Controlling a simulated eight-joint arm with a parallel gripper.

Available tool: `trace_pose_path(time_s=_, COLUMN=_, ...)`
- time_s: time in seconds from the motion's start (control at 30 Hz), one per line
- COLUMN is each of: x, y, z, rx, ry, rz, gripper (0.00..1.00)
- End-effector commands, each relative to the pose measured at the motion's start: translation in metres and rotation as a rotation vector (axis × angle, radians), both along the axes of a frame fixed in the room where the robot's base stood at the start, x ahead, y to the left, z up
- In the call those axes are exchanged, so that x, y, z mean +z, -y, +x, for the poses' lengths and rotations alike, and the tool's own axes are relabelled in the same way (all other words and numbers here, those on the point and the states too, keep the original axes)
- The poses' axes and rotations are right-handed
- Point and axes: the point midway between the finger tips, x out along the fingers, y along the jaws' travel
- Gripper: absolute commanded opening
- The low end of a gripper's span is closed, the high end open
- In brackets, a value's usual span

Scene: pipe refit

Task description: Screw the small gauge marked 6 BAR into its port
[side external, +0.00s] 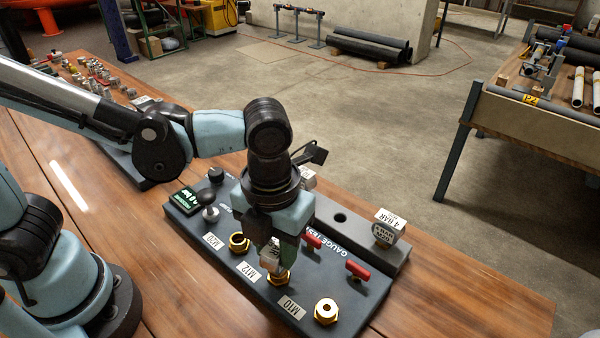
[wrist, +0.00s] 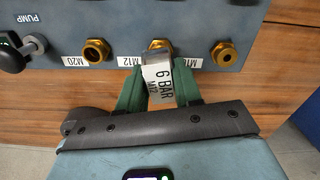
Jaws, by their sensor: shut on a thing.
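The small gauge (wrist: 157,80) has a white tag reading 6 BAR and M12. It is held between the green fingers of my gripper (wrist: 158,92). In the side view the gauge (side external: 269,254) is partly hidden by my gripper (side external: 275,250). The brass M12 port (side external: 279,278) is the middle one of three on the dark test block (side external: 232,268). The gauge is right over or at this port, which also shows behind it in the wrist view (wrist: 160,44). I cannot tell whether its thread is inside the port.
The brass M20 port (side external: 238,242) and M10 port (side external: 326,311) flank it, both empty. Red levers (side external: 357,270) stand behind the ports. A 4 BAR gauge (side external: 388,228) sits on the rear ledge beside an empty hole (side external: 340,217). A pump knob (side external: 210,213) stands left.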

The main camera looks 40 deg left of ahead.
Motion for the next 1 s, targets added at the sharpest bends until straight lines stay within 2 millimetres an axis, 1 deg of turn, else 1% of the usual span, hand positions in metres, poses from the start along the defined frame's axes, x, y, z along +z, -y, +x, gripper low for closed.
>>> trace_pose_path(time_s=0.1, x=-0.0001, y=0.0, z=0.0, rx=-0.131, ry=0.0, rz=0.0, gripper=0.0)
trace_pose_path(time_s=0.2, x=-0.0001, y=0.0, z=0.0, rx=-0.194, ry=0.001, rz=0.0, gripper=0.0)
trace_pose_path(time_s=0.57, x=-0.0001, y=0.0, z=0.0, rx=-0.233, ry=0.0, rz=0.0, gripper=0.0)
trace_pose_path(time_s=0.67, x=-0.0002, y=0.0, z=0.0, rx=-0.326, ry=0.0, rz=0.0, gripper=0.0)
trace_pose_path(time_s=0.9, x=-0.0003, y=0.0, z=0.0, rx=-0.624, ry=0.001, rz=0.0, gripper=0.0)
trace_pose_path(time_s=1.0, x=-0.0004, y=0.0006, z=-0.0005, rx=-0.703, ry=0.0, rz=0.001, gripper=0.0)
